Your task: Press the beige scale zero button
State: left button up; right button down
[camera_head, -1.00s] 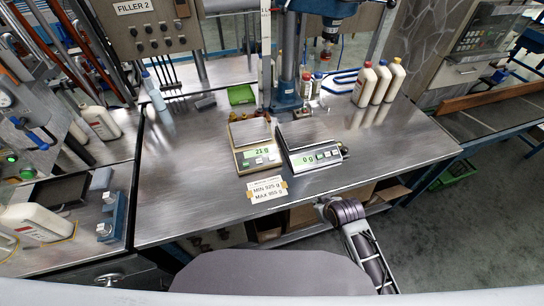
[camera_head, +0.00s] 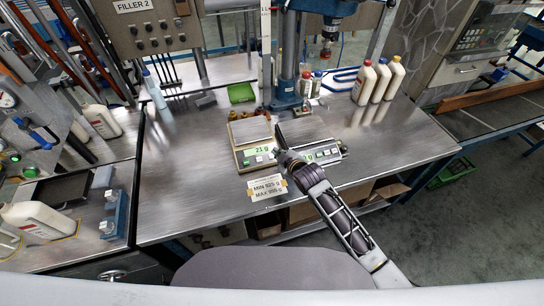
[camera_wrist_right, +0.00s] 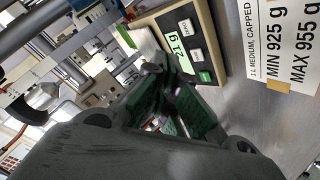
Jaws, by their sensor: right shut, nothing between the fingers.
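The beige scale (camera_head: 239,161) stands on the steel table, its display (camera_head: 262,150) reading 21 g. My right gripper (camera_head: 279,138) is shut and empty, at the right side of the beige scale. In the wrist view its fingers (camera_wrist_right: 160,72) are close to the display side; contact cannot be told. My left gripper is not in view.
The grey scale (camera_head: 325,152) stands just right of the beige one, partly hidden by my right gripper. A weight-limit label (camera_head: 267,187) lies in front. Several white bottles (camera_head: 381,83) stand at the back right. The filler column (camera_head: 288,60) rises behind the scales.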

jog(key=shift+w+a+r+n+t+y, duration=0.2)
jog(key=shift+w+a+r+n+y, duration=0.1)
jog(key=shift+w+a+n, duration=0.35)
jog(key=shift+w+a+r+n+t+y, duration=0.25)
jog(key=shift+w+a+n, duration=0.3)
jog(key=shift+w, duration=0.3)
jog(key=shift+a+f, duration=0.1)
jog(key=shift+f, duration=0.05)
jog(key=b, duration=0.6)
send_over(272, 156)
jog(key=s, duration=0.3)
jog(key=shift+f, duration=2.95)
jog(key=shift+w+a+f+b, duration=0.1)
jog(key=shift+w+f+b, duration=0.15)
jog(key=shift+f+b, duration=0.25)
jog(key=shift+w+a+f+b, duration=0.1)
jog(key=shift+w+f+b, duration=0.1)
jog(key=shift+f+b, duration=0.25)
jog(key=shift+w+a+f, duration=0.1)
jog(key=shift+w+f, duration=0.15)
jog(key=shift+f, duration=0.6)
jog(key=shift+r, duration=0.1)
jog(key=shift+s+r+p, duration=0.25)
jog(key=shift+r+p, duration=0.45)
jog(key=shift+p, duration=0.2)
jog(key=shift+r, duration=0.1)
